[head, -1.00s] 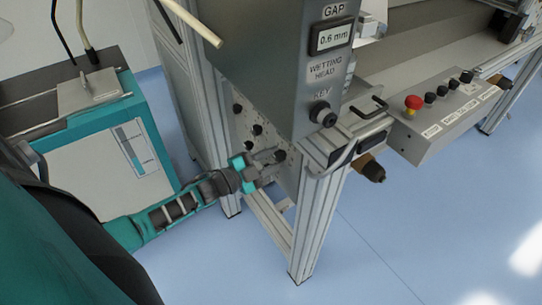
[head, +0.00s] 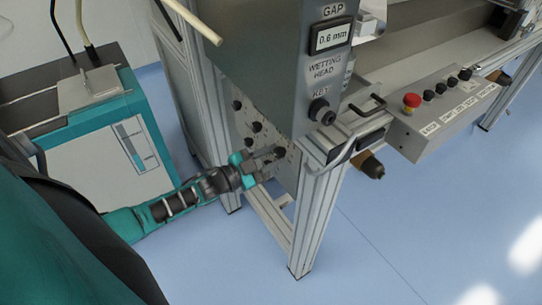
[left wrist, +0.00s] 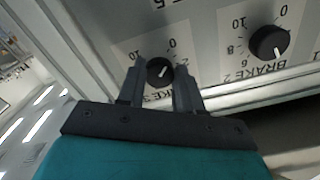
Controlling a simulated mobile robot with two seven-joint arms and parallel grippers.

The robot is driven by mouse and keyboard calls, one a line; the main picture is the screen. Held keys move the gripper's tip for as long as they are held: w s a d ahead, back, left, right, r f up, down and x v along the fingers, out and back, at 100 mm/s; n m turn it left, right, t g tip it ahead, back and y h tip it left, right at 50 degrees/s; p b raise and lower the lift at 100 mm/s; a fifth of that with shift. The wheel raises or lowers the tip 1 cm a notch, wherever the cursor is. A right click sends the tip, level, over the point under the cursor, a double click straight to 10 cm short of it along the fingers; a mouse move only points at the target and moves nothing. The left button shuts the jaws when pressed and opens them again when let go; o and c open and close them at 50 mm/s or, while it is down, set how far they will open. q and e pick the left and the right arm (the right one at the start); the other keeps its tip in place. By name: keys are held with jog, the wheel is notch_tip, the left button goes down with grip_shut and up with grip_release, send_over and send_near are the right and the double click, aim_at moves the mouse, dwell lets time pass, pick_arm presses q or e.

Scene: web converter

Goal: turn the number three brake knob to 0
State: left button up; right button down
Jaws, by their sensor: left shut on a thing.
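The number three brake knob (left wrist: 158,70) is a small black round knob with a white mark, on a pale panel with a printed scale. In the left wrist view it sits between the two fingers of my left gripper (left wrist: 159,88), which is shut on it. The white mark slants, but I cannot read its exact number. The "BRAKE 3" label is partly hidden by the fingers. In the head view my left gripper (head: 265,162) reaches from the left to the knobbed side panel. My right gripper is not in view.
The brake 2 knob (left wrist: 268,42) is close beside it. Several black knobs share the panel (head: 243,122). A metal frame leg (head: 314,225) stands right of my gripper. A control box with a red button (head: 411,100) is further right. A teal cabinet (head: 110,140) stands left.

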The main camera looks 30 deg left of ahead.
pick_arm(q)
jog(key=o, duration=1)
jog(key=shift+o, duration=0.2)
jog(key=v, duration=1.3)
jog(key=shift+p, duration=0.4)
jog(key=shift+d, duration=0.1)
jog(key=s+d+f+n+g+y, duration=0.1)
jog(key=d+n, duration=0.3)
jog(key=d, duration=0.4)
jog(key=s+d+f+n+g+y, duration=0.1)
jog(key=s+d+n+g+y, duration=0.2)
jog(key=d, duration=0.6)
jog(key=shift+s+d+n+g+y, duration=0.3)
jog(key=shift+s+n+g+y, duration=0.1)
jog(key=shift+s+g, duration=0.35)
